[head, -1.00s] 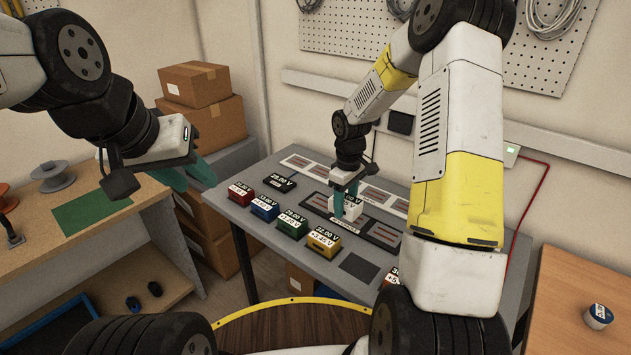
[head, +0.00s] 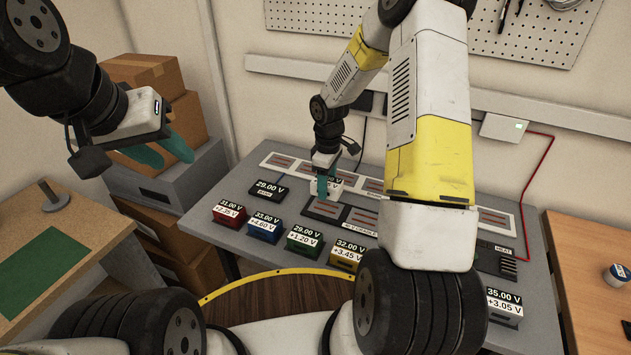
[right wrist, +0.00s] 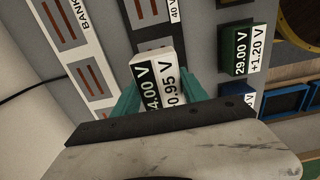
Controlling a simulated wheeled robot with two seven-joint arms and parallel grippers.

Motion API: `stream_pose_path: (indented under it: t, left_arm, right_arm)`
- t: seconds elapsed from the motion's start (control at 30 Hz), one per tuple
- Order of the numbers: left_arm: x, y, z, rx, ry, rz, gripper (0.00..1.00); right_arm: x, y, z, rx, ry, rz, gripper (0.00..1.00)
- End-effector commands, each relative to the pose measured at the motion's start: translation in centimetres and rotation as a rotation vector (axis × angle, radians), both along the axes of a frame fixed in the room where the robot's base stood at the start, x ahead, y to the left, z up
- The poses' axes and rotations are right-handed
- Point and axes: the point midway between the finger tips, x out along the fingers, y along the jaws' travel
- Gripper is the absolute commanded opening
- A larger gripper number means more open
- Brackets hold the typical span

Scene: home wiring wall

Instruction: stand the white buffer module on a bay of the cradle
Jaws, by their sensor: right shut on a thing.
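My right gripper (head: 325,192) is shut on the white buffer module (right wrist: 158,80), held between its teal fingers. In the right wrist view its label ends in "4.00 V" and "0.95 V"; the left part is cut off or covered. In the head view the module shows near the left end of the dark cradle (head: 342,222), overlapping its back edge. I cannot tell the gap below it. A cradle bay with reddish strips (right wrist: 150,10) shows beside the module in the wrist view. My left gripper (head: 168,154) is open and empty, left of the table.
Red (head: 229,214), blue (head: 264,222), green (head: 304,241) and yellow (head: 346,255) modules stand along the table's front. A black 20.00 V display (head: 268,190) is left of the cradle. Striped bank panels (head: 283,162) line the back.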

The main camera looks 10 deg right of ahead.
Motion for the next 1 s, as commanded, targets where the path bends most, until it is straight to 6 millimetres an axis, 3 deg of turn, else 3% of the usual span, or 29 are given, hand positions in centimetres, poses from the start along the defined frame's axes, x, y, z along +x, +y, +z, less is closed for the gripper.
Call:
stream_pose_path:
  t: [0.5,0.87,0.9,1.0]
  left_arm:
    - [0.0,0.0,0.0,0.000,0.001,0.000,0.36]
    - [0.0,0.0,0.0,0.000,0.000,0.000,0.36]
    - [0.0,0.0,0.0,0.000,0.000,0.000,0.36]
    - [0.0,0.0,0.0,0.000,0.000,0.000,0.36]
  right_arm:
    - [0.0,0.0,-5.9,0.000,0.000,0.000,0.02]
    - [0.0,0.0,-6.3,0.000,-0.001,0.001,0.02]
    - [0.0,0.0,-6.2,0.000,-0.001,0.000,0.59]
    - [0.0,0.0,-6.2,0.000,-0.001,0.000,0.72]
